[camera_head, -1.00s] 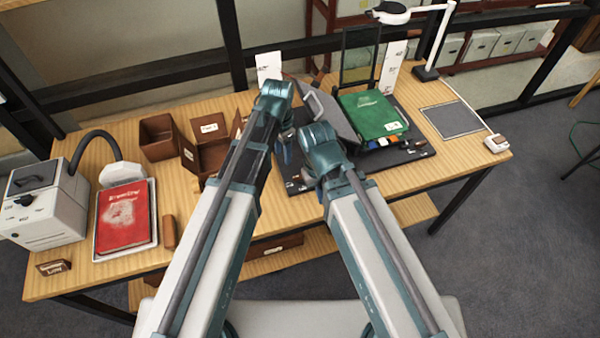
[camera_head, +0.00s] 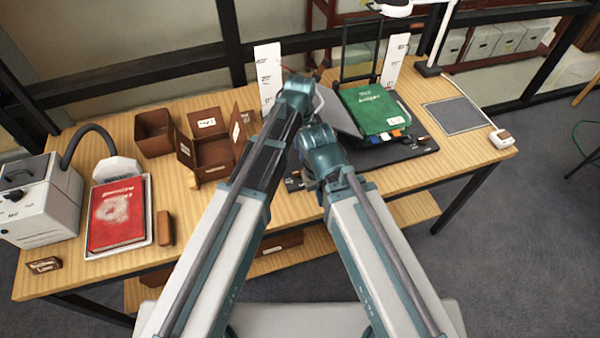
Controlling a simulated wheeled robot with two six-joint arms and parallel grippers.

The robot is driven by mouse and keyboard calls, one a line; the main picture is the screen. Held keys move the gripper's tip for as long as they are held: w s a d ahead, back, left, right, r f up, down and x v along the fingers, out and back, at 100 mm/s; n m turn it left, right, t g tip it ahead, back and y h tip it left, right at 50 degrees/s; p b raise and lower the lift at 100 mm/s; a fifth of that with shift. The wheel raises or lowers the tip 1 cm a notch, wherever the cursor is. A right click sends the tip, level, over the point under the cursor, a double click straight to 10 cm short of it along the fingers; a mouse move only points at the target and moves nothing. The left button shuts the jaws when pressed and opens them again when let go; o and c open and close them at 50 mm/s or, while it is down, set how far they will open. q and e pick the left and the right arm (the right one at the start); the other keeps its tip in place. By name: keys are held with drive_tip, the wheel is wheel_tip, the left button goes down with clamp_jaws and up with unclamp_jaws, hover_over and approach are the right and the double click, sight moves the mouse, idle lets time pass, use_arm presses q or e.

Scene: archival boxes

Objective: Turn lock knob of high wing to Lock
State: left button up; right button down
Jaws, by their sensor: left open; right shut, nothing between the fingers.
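The book cradle stands on a dark base (camera_head: 418,149) at the middle right of the table. A green book (camera_head: 376,108) lies on its right side. A grey wing (camera_head: 338,110) slants up at the left of the book, partly hidden by my arms. I cannot make out the lock knob or its marks; my wrists cover the left front of the cradle. My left gripper (camera_head: 297,98) is over the cradle's left part, open, its fingers mostly hidden behind the wrist. My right gripper (camera_head: 319,148) is lower, close beside it at the cradle's front, shut and empty.
White marked boards (camera_head: 268,76) (camera_head: 394,62) and a dark-framed panel (camera_head: 359,52) stand at the cradle's back. Brown boxes (camera_head: 154,133) and a red book (camera_head: 117,214) are at left. A grey mat (camera_head: 455,115) and lamp (camera_head: 430,68) are at right. Both forearms run close together.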

use_arm(q)
wheel_tip(320, 180, down, 10)
drive_tip(key=b, duration=0.8)
drive_tip(key=shift+b, duration=0.35)
drive_tip(key=shift+r, duration=0.1)
clamp_jaws()
